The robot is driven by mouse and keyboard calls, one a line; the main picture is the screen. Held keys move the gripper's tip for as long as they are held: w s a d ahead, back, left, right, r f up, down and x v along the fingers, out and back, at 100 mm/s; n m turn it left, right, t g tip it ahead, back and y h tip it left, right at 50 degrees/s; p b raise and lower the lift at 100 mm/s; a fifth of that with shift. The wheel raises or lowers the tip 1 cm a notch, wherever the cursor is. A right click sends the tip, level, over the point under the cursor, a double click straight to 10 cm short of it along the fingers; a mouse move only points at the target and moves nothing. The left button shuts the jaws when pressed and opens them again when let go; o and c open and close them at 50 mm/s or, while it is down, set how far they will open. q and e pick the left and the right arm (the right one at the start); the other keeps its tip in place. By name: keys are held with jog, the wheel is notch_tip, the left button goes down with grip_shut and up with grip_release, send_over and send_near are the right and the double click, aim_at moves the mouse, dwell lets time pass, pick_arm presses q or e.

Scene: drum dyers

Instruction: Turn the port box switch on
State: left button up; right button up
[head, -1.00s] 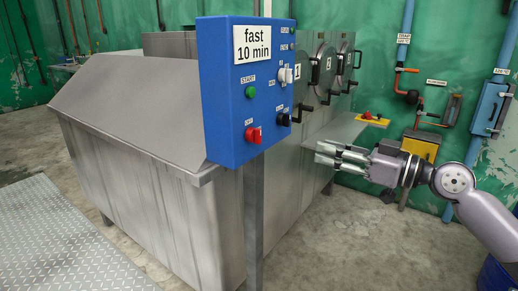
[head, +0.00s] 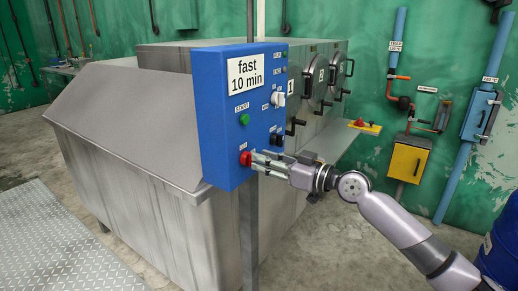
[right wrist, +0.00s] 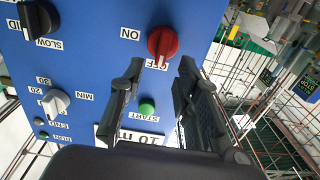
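The blue port box (head: 222,135) stands on a grey post in the middle of the head view, with a "fast 10 min" sign. Its red switch (head: 245,159) is low on the front face. In the right wrist view the red switch (right wrist: 162,42) sits between "ON" and "OFF" labels; its exact setting is hard to tell. My right gripper (head: 258,162) is at the switch's right in the head view. In the wrist view its two fingers (right wrist: 161,65) are apart, with the switch just beyond the gap; contact cannot be told. My left gripper is not in view.
The box also carries a green START button (head: 244,119), a white knob (head: 278,99) and a black knob (head: 277,139). A large steel machine (head: 150,160) stands behind it. A yellow box (head: 407,160) and a blue barrel (head: 500,250) are at the right.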

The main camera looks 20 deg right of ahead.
aim_at(249, 160)
jog(key=shift+x, duration=1.2)
jog(key=shift+c, duration=0.4)
grip_shut()
